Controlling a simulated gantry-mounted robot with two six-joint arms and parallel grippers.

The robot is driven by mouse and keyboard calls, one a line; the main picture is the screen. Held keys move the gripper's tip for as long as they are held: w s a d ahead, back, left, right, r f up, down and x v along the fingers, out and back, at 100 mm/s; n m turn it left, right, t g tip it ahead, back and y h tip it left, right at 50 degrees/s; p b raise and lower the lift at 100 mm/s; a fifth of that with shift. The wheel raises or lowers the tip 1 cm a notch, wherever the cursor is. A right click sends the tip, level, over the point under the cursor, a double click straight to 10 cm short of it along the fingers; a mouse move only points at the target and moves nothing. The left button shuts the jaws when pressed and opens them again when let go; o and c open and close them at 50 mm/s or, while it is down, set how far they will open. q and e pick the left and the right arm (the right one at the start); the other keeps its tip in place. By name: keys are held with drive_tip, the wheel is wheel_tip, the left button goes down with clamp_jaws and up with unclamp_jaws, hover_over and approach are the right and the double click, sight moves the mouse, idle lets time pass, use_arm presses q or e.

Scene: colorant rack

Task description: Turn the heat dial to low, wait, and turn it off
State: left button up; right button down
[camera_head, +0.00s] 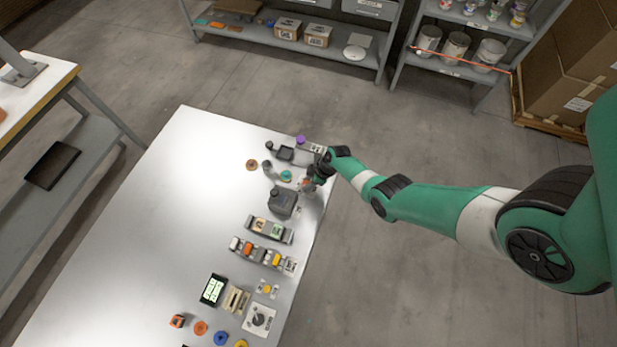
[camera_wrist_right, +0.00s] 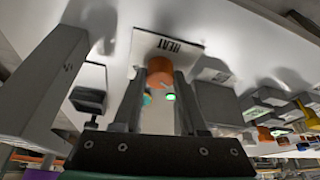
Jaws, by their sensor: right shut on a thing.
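The heat dial is an orange knob (camera_wrist_right: 160,70) on a white plate marked HEAT (camera_wrist_right: 190,48) in the right wrist view. My right gripper (camera_wrist_right: 158,88) is shut on the knob, with one finger on each side of it. In the head view the right gripper (camera_head: 318,177) is at the table's right edge, and the dial is mostly hidden by it. A small green light (camera_wrist_right: 170,97) shows just by the knob in the wrist view. The dial's exact setting cannot be read. My left gripper is not in view.
A dark grey canister (camera_head: 283,201) and a row of switch blocks (camera_head: 262,253) stand along the white table's right side. A purple knob (camera_head: 300,140) stands beyond the gripper. The table's left part (camera_head: 150,220) is clear.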

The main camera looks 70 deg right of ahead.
idle(0.3)
drive_tip(key=shift+c, duration=2.2)
unclamp_jaws()
drive_tip(key=p+v, duration=1.1)
drive_tip(key=p, duration=0.1)
drive_tip(key=shift+r+p, duration=0.25)
drive_tip(key=shift+p, duration=0.1)
drive_tip(key=shift+s, duration=0.15)
